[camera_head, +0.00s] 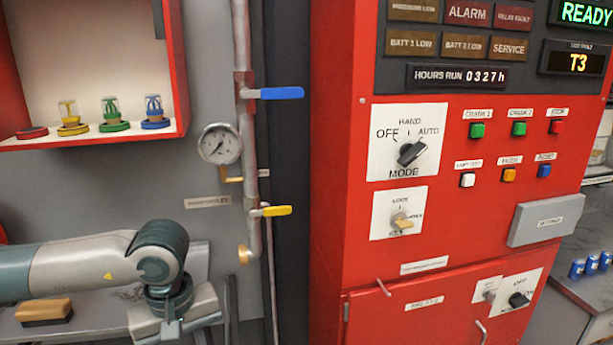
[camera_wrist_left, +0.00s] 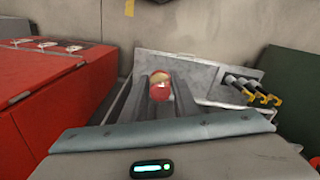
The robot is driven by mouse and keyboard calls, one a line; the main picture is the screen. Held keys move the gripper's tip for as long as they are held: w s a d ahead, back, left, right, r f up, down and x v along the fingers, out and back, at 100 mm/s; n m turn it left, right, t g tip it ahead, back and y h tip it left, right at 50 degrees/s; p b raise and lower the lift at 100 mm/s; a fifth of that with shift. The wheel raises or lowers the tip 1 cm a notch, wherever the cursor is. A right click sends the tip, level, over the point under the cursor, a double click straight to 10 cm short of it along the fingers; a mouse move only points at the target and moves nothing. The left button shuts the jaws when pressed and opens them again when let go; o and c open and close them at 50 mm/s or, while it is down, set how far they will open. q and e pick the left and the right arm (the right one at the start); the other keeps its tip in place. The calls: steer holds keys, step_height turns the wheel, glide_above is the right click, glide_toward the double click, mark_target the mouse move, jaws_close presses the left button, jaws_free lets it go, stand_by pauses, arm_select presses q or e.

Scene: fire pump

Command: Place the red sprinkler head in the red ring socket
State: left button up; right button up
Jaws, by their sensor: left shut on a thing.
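The red sprinkler head (camera_wrist_left: 160,88) shows in the left wrist view as a small round red and tan piece. It sits between the fingers of my left gripper (camera_wrist_left: 162,103), which is shut on it. In the head view my left gripper (camera_head: 175,328) is at the bottom left, below and right of the open red cabinet; its fingertips are cut off or hidden there. The red ring socket (camera_head: 32,132) lies empty at the left end of the cabinet's floor. My right gripper is not in view.
Yellow (camera_head: 69,112), green (camera_head: 111,111) and blue (camera_head: 154,110) sprinkler heads stand in matching rings beside the red one. A pipe with a gauge (camera_head: 220,144), a blue lever (camera_head: 280,93) and a yellow lever (camera_head: 277,211) runs right of the cabinet. A wooden-backed brush (camera_head: 44,311) lies lower left.

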arm_select(q)
steer(key=s+f+m, duration=0.1)
steer(key=m, duration=0.1)
steer(key=s+f+m, duration=0.1)
steer(key=f+m, duration=0.2)
steer(key=m, duration=0.1)
steer(key=shift+s+a+f, duration=0.25)
steer(key=shift+s, duration=0.15)
stand_by(1.3)
steer(key=s+f, duration=0.4)
steer(key=f, duration=1.1)
steer(key=shift+d, duration=0.2)
